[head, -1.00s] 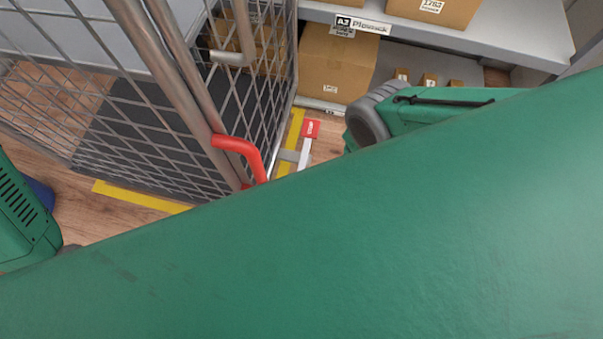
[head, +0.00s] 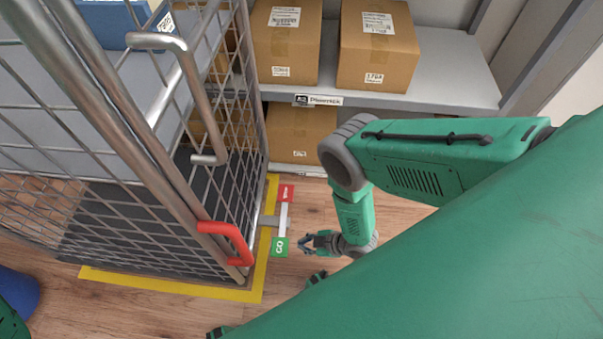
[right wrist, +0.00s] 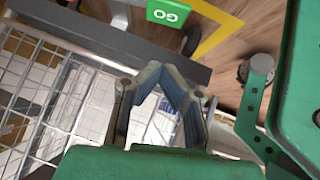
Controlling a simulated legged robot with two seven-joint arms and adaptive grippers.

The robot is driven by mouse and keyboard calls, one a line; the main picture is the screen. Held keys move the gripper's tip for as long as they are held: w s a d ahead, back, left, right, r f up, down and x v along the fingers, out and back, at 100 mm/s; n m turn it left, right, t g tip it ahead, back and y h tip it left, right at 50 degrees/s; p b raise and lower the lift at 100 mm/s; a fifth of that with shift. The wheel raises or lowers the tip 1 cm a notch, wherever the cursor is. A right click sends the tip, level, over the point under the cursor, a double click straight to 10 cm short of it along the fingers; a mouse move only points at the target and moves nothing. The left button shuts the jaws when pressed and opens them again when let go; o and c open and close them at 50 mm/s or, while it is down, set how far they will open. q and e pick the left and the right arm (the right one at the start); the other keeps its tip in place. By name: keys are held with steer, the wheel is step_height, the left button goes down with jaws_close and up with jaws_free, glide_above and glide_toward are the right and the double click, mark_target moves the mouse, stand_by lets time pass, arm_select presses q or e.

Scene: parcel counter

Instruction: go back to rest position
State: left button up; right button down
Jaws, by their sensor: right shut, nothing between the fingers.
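My right gripper (head: 306,243) is shut and empty. In the head view it shows small, at the end of my green right arm, just right of the green GO plate (head: 280,247) of a foot pedal. In the right wrist view the blue-grey fingers of the right gripper (right wrist: 163,72) lean together at their tips, with nothing between them. The green GO plate also shows at the top of that view (right wrist: 169,12), apart from the fingers. My left gripper is not in view.
A wire cage cart (head: 225,140) with a red handle (head: 228,238) stands at left inside yellow floor tape (head: 160,286). The pedal's red plate (head: 286,193) lies behind GO. A grey shelf (head: 430,80) holds cardboard boxes (head: 377,50).

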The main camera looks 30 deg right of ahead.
stand_by(0.3)
steer(key=d+r+m+g+h+p, duration=0.2)
steer(key=d+r+m+h+p, duration=0.35)
steer(key=r, duration=0.85)
steer(key=s+d+r+m+g+p, duration=0.1)
steer(key=s+d+r+m+g, duration=0.1)
steer(key=s+r, duration=0.4)
steer(key=s+d+r+m+g+p, duration=0.2)
steer(key=s+r, duration=0.4)
steer(key=r, duration=0.9)
steer(key=shift+d+m+h, duration=0.45)
steer(key=shift+d+m, duration=0.15)
steer(key=shift+m, duration=0.45)
steer(key=shift+f, duration=0.1)
